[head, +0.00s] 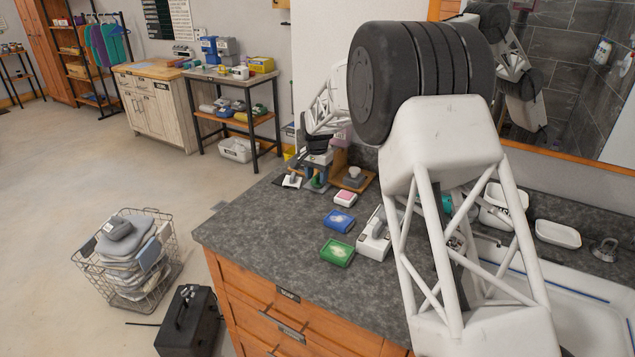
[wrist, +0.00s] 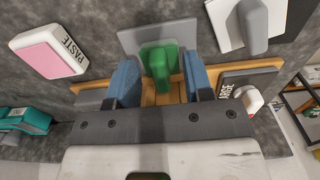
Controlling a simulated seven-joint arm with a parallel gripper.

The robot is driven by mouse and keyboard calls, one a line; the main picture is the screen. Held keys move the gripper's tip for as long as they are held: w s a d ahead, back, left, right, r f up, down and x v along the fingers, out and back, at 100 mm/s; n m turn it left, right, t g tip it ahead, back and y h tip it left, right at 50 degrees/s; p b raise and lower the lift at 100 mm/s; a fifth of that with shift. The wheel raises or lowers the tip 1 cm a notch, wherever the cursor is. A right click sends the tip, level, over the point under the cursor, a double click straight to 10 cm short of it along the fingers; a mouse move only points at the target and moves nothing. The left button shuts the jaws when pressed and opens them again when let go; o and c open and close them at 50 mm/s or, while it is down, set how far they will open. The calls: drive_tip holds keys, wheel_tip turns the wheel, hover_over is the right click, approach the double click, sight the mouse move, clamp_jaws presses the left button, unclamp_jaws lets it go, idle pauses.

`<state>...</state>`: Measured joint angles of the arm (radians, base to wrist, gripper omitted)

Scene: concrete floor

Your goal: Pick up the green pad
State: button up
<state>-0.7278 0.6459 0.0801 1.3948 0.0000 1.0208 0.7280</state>
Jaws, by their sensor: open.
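A green-handled pad (wrist: 158,62) with a flat grey plate shows in the wrist view, between the two blue fingers of my gripper (wrist: 161,74). The fingers stand apart on either side of the green handle, with gaps visible; I cannot tell whether they reach down to its height. In the head view the green handle (head: 317,182) shows small under my gripper (head: 316,172) at the back of the counter, partly hidden by it. A separate green box (head: 337,252) with a pale top marking lies nearer the counter's front edge.
A pink-topped white box marked PASTE (wrist: 50,45) lies left of the fingers. A grey-handled pad (wrist: 258,25) is at upper right. A wooden holder (head: 353,181) stands beside my gripper. A blue box (head: 339,221) and a sink (head: 585,300) are on the counter, whose left front is clear.

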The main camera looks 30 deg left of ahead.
sight(317, 176)
drive_tip(key=shift+f, duration=0.2)
idle(0.4)
clamp_jaws()
drive_tip(key=shift+r, duration=0.15)
drive_tip(key=shift+r, duration=1.7)
drive_tip(key=s+d, duration=0.3)
drive_tip(key=s, duration=0.1)
drive_tip(key=s+d+r, duration=0.1)
drive_tip(key=s+d, duration=0.6)
drive_tip(key=s, duration=0.1)
drive_tip(key=shift+d+r, duration=0.2)
drive_tip(key=shift+d, duration=0.05)
